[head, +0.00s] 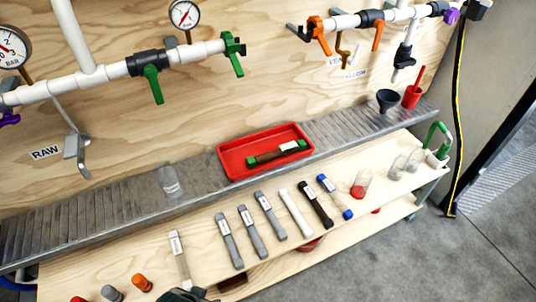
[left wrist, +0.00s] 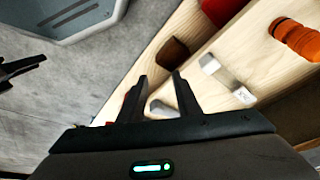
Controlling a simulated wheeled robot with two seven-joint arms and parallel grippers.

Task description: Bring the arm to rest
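My left gripper (left wrist: 160,85) is in the left wrist view, its two dark fingers apart with a gap between them and nothing clearly held. It is above the bench's front edge. In the head view only a dark part of the left gripper (head: 185,295) shows at the bottom edge, beside a pale filter cartridge with a white label (head: 179,258). A dark shape at the left edge of the left wrist view may be my right gripper (left wrist: 18,68); its state cannot be made out.
A red tray (head: 228,163) holding a green-ended filter (head: 268,156) sits on the metal ledge (head: 110,203). Several filter cartridges (head: 248,229) lie in a row on the wooden bench (head: 75,270). Clear cups (head: 397,166) stand at right. Pipes with valves (head: 120,73) run above. Grey floor is open.

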